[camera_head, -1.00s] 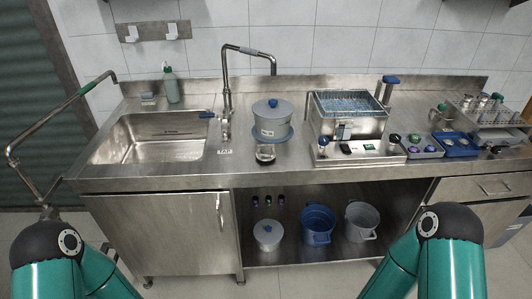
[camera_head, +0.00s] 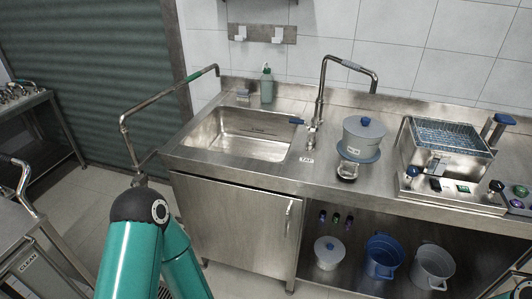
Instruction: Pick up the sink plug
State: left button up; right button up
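I cannot make out a sink plug in this view. The steel sink (camera_head: 215,140) is set into the left part of the counter, and its basin looks empty, with a small dark slot on its back wall. A tall curved tap (camera_head: 318,95) with a blue lever stands to its right, beside a small TAP label (camera_head: 306,160). The sink's near inner wall and part of its floor are hidden by the rim. My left arm shows as a teal link at the bottom left. Neither gripper is in view.
A soap bottle (camera_head: 267,86) and a sponge (camera_head: 243,95) stand behind the sink. A rail (camera_head: 160,97) rises left of the counter.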

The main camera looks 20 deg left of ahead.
aim_at(347, 172)
jog(key=u, duration=0.1)
jog(key=i, duration=0.2)
jog(key=u, duration=2.35)
jog(key=k, duration=1.3)
jog(key=z, duration=1)
jog(key=i, duration=0.8)
jog(key=z, duration=0.5)
jog(key=i, duration=0.55)
jog(key=u, duration=0.1)
